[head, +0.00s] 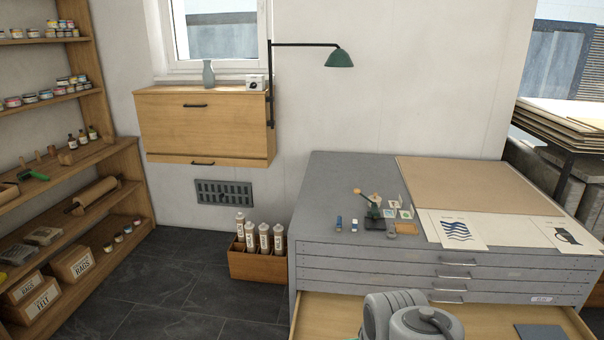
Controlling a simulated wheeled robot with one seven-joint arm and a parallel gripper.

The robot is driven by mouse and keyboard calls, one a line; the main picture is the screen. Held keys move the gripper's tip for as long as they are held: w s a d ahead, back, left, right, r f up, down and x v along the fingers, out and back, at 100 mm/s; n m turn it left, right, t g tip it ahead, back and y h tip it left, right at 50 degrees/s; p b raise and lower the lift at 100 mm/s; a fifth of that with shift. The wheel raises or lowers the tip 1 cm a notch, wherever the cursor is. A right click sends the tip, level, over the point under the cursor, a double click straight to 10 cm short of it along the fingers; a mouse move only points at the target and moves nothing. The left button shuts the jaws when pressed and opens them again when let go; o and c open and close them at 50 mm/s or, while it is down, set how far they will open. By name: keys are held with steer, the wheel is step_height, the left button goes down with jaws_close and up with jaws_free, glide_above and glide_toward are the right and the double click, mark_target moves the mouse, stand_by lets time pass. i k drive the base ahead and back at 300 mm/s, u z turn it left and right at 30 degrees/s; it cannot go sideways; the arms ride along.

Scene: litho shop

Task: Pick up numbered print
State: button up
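A print with blue wavy stripes (457,231) lies flat on top of the grey plan chest, near its front edge. A second print with a dark jug shape (566,237) lies to its right. Any numbers on them are too small to read. The plan chest (335,190) has its lower drawer (325,312) pulled open, with a flat dark grey item (541,332) inside at right. Grey rounded parts of my arm show at the bottom, over the open drawer. My gripper is not in view.
A brown board (480,184) covers the chest's back right. Small tools and a green-based object (374,209) stand left of the prints. A wooden crate of bottles (258,265) sits on the floor beside the chest. Shelves (110,160) line the left; the dark floor between is clear.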

mark_target(454, 232)
steer(key=z, duration=1.35)
